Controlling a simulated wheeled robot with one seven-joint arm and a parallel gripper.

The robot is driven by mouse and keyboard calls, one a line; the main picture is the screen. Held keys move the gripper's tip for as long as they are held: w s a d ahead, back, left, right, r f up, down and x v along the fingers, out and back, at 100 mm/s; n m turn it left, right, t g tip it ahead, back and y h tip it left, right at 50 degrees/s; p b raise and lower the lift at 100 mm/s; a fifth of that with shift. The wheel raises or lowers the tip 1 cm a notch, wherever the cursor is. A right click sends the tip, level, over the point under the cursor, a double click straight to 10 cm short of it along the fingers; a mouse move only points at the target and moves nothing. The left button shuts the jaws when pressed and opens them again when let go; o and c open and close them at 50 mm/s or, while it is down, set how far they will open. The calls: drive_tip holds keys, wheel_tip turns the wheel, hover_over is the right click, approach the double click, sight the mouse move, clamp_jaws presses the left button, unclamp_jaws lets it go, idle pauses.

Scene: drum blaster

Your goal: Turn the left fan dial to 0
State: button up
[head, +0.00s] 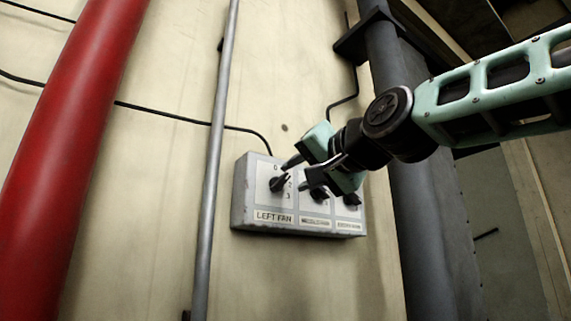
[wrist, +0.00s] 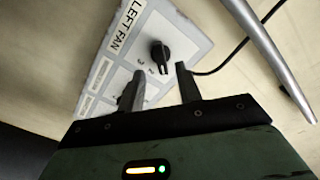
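The left fan dial (head: 278,184) is a black knob on the left panel of a grey wall box (head: 240,205), above a "LEFT FAN" label (head: 273,217). In the head view its pointer slants up and right, and the digits 0, 2 and 3 show near it. The dial also shows in the wrist view (wrist: 160,54), just beyond my fingertips. My gripper (head: 298,175) is open, with its two fingers apart and nothing between them. In the wrist view the gap between the fingers (wrist: 160,76) lies just short of the dial. I cannot tell whether a finger touches it.
Two more dials, middle (head: 318,193) and right (head: 352,199), sit on the same box, partly hidden by my gripper. A thin grey pipe (head: 217,130) runs just left of the box. A red pipe (head: 75,130) stands further left, a dark pipe (head: 400,220) to the right.

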sight(284, 181)
drive_tip(key=p+x, duration=0.3)
drive_tip(key=shift+w+a+r+p, duration=0.2)
drive_tip(key=shift+w+r+p, duration=0.1)
drive_tip(key=shift+p, duration=0.1)
drive_tip(key=shift+w+a+f+p, duration=0.25)
drive_tip(key=shift+w+a+p, duration=0.15)
drive_tip(key=shift+p, duration=0.15)
drive_tip(key=c, duration=0.7)
